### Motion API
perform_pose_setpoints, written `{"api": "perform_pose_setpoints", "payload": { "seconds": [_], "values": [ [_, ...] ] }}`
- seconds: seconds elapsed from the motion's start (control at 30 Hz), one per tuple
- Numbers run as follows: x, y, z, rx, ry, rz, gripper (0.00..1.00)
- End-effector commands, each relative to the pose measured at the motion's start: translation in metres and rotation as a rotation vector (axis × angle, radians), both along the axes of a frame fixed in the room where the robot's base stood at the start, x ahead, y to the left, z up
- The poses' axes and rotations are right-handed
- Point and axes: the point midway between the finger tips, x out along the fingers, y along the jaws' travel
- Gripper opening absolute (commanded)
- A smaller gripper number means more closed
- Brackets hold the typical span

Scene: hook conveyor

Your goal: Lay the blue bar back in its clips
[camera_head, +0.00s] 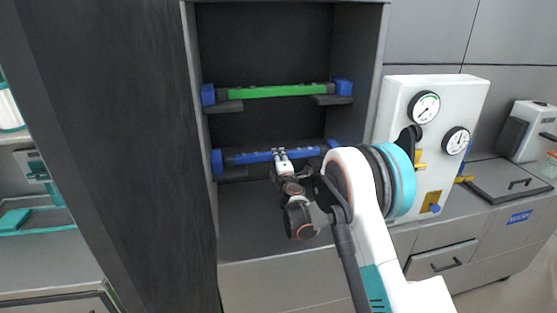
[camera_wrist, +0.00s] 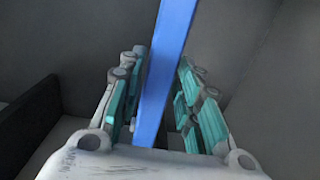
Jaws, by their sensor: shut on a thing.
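The blue bar (camera_head: 250,157) lies roughly level across the lower part of the dark cabinet bay. My gripper (camera_head: 281,154) is shut on it near its middle. In the wrist view the blue bar (camera_wrist: 165,60) runs between the teal-padded fingers of my gripper (camera_wrist: 161,75). The lower left clip has a blue block (camera_head: 217,162) at the bar's left end. The lower right clip's blue block (camera_head: 332,144) is at the bar's right end, partly hidden by my arm. I cannot tell whether the bar sits in the clips or just above them.
A green bar (camera_head: 278,91) rests above between two blue-ended holders on dark ledges (camera_head: 331,99). A tall dark panel (camera_head: 125,150) stands to the left. A white gauge box (camera_head: 440,90) stands to the right, close to my arm. The bay's floor (camera_head: 245,235) is clear.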

Motion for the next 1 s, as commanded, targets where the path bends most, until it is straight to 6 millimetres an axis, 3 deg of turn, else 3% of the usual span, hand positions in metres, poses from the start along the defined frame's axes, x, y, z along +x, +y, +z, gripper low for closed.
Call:
{"api": "perform_pose_setpoints", "payload": {
  "seconds": [0.4,0.43,0.5,0.87,1.0],
  "values": [
    [0.0,0.0,-0.006,0.0,0.0,0.0,0.0],
    [0.0,0.0,-0.005,0.0,0.0,0.0,0.38],
    [0.0,0.0,-0.005,0.0,0.0,0.0,0.54],
    [-0.001,0.0,-0.005,0.0,0.0,0.0,0.55],
    [-0.013,-0.003,-0.005,0.0,0.0,0.0,0.55]
  ]
}}
